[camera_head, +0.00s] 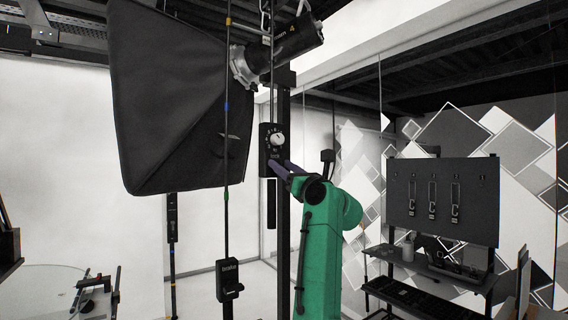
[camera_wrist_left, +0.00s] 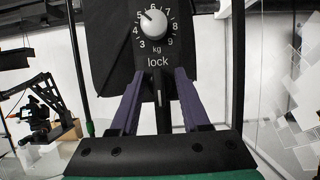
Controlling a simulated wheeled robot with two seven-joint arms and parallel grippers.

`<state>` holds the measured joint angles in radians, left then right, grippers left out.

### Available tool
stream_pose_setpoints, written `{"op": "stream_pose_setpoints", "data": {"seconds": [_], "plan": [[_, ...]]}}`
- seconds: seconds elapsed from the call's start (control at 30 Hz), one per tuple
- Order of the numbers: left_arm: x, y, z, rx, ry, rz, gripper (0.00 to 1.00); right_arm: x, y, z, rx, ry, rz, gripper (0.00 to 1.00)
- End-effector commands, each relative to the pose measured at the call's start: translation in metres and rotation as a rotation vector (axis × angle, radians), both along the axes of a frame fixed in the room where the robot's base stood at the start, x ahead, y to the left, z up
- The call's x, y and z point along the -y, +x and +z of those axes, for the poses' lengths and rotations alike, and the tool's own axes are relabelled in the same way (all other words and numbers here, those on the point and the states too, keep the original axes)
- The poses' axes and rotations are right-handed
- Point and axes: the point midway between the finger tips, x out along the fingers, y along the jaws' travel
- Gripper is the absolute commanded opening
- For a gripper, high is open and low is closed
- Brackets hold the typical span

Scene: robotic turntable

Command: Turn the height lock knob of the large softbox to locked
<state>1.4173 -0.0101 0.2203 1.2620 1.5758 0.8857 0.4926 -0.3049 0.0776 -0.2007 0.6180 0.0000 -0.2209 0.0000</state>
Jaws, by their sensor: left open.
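The large black softbox (camera_head: 180,100) hangs at upper left in the head view, beside a dark vertical post. A black control box (camera_head: 266,150) on the post carries a grey round dial (camera_head: 277,140). In the left wrist view the dial (camera_wrist_left: 153,24) is ringed by kg numbers, with the word "lock" below it. A narrow black lock knob (camera_wrist_left: 158,88) with a pale line stands roughly upright under that word. My left gripper (camera_head: 279,169) is open. In the wrist view its purple fingers (camera_wrist_left: 158,75) flank the knob, with gaps visible; contact is not clear.
A thin cable with a black hanging box (camera_head: 229,280) runs left of the post. A dark tool board (camera_head: 441,200) and a shelf desk (camera_head: 430,275) stand at right. A round clear table (camera_head: 50,285) is at lower left.

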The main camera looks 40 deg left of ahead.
Motion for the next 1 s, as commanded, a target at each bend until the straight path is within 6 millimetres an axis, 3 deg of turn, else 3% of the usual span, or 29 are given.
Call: {"op": "stream_pose_setpoints", "data": {"seconds": [0.03,0.13,0.17,0.63,1.0], "plan": [[0.000,0.000,0.000,0.000,0.000,0.000,0.42,0.000,0.002,0.000,0.003,0.000,0.000,0.00],[0.001,0.000,0.000,0.000,0.001,-0.001,0.04,0.001,0.005,0.000,0.007,-0.001,0.000,0.00],[0.001,0.000,0.000,0.000,0.001,-0.001,0.00,0.002,0.005,0.000,0.007,-0.001,0.000,0.00],[0.002,0.000,-0.001,-0.061,0.022,-0.003,0.00,0.002,0.005,-0.008,0.009,-0.003,0.000,0.00],[0.003,0.001,-0.003,-0.316,0.100,-0.006,0.00,0.002,0.005,-0.036,0.009,-0.003,0.000,0.00]]}}
